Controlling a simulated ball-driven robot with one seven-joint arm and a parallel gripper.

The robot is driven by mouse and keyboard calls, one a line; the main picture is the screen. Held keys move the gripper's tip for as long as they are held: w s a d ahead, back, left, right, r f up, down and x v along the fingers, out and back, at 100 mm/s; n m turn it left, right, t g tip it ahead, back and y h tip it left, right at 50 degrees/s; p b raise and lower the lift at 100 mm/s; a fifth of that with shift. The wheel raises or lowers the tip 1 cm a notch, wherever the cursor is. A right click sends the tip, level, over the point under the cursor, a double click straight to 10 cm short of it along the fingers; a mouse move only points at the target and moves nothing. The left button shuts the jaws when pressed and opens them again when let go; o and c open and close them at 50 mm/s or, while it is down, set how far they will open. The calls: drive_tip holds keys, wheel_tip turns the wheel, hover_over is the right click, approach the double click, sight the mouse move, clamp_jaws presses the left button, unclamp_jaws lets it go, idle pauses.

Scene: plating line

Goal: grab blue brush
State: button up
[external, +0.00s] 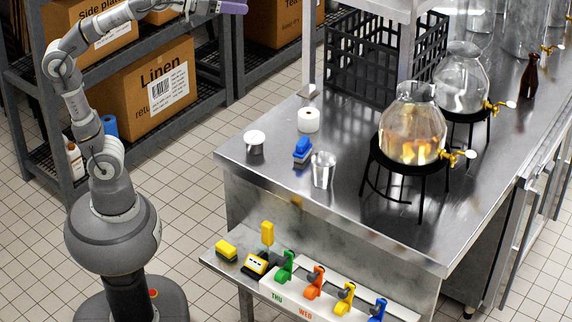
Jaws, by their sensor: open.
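The blue brush (302,150) stands on the steel table near its left front corner. My gripper (240,7) shows at the top edge of the external view, at the end of my raised arm. It is open and far from the brush, up and to the left, in front of the shelves. Its fingers are small here, and I see nothing held in it.
A metal cup (254,142), white roll (308,120) and clear glass (323,170) surround the brush closely. A glass dispenser (412,130) on a black stand is to the right. A black crate (376,60) stands behind.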

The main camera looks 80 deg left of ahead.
drive_tip(key=o, duration=1.1)
drive_tip(key=m+g+p, duration=0.3)
drive_tip(key=g+p, duration=0.3)
drive_tip(key=p, duration=0.1)
hover_over(302, 147)
drive_tip(key=s, duration=0.2)
wheel_tip(302, 147, down, 19)
drive_tip(key=a+f+m+g+p, duration=0.1)
drive_tip(key=f, duration=0.7)
drive_tip(key=a+f+m+g+h+p, duration=0.1)
drive_tip(key=a+f+g+p, duration=0.1)
drive_tip(key=f, duration=0.7)
drive_tip(key=a+f+m+g+h+p, duration=0.1)
drive_tip(key=f+g+p, duration=0.1)
drive_tip(key=f, duration=0.7)
drive_tip(key=shift+a+f, duration=0.2)
drive_tip(key=shift+a, duration=0.2)
drive_tip(key=shift+g, duration=0.3)
drive_tip(key=b+x, duration=0.3)
drive_tip(key=x, duration=0.5)
drive_tip(key=shift+w+d+f, duration=0.1)
drive_tip(key=shift+f, duration=0.3)
drive_tip(key=shift+r, duration=0.15)
